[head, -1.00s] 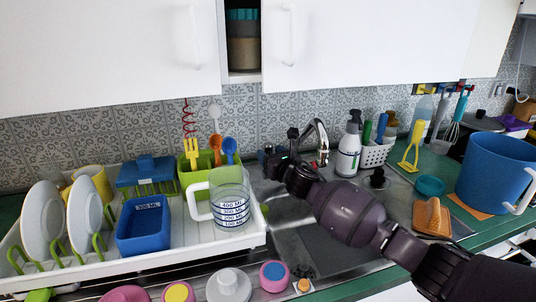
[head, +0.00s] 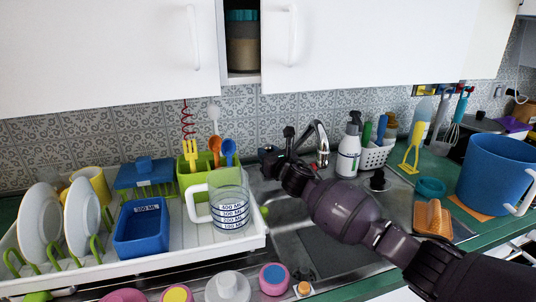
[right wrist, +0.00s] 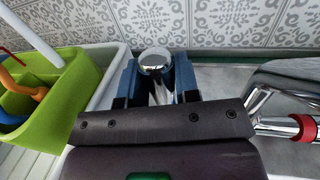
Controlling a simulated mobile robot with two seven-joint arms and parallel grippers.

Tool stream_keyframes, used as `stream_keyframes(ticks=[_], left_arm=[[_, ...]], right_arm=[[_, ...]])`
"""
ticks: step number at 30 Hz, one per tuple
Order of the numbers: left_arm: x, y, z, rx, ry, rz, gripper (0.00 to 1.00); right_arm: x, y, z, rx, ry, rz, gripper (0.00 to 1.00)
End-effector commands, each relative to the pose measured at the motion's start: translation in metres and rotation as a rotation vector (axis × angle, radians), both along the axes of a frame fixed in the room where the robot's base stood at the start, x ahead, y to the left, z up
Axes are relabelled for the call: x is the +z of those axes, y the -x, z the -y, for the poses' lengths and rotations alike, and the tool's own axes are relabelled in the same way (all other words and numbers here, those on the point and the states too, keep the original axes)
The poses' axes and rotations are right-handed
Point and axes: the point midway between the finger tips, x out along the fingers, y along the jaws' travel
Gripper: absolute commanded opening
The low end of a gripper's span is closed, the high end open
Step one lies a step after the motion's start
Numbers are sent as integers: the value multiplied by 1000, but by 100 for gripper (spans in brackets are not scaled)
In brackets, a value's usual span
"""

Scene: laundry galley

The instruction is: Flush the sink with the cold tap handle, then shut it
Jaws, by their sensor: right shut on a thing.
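A chrome tap handle (right wrist: 155,62) with a round top stands between the blue fingers of my right gripper (right wrist: 155,88) in the right wrist view. The gripper is shut on it. A cold mark on this handle is not visible. In the head view my right gripper (head: 272,154) is at the back of the sink, left of the curved chrome spout (head: 320,138), and hides the handle. A red ring (right wrist: 303,128) shows on chrome tap metal to the right. The sink (head: 325,245) is partly hidden by my right arm. I cannot make out running water. My left gripper is out of view.
A white dish rack (head: 180,250) with plates, a blue tub and a clear measuring jug (head: 230,205) stands left of the sink. A green utensil holder (right wrist: 50,95) is close left of the gripper. A spray bottle (head: 349,150) stands right of the spout.

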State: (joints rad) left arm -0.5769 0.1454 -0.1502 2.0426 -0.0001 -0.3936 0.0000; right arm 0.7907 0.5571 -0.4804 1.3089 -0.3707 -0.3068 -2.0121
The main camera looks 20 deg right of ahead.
Motion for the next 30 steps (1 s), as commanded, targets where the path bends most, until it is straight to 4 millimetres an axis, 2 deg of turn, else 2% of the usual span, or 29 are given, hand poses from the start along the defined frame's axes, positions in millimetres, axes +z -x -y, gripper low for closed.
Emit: stream_keyframes(ticks=[10,17,24,25,29,30], left_arm=[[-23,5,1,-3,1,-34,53],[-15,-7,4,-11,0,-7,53],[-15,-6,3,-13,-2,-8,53],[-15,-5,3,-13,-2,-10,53],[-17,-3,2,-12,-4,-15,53],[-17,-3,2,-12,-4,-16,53]], right_arm=[[-9,7,-1,3,-3,80,0],[-3,10,0,1,-1,121,0],[-2,10,0,1,0,123,0],[-2,10,0,1,0,122,32],[-2,10,0,0,0,122,52],[-2,10,0,0,0,122,55]])
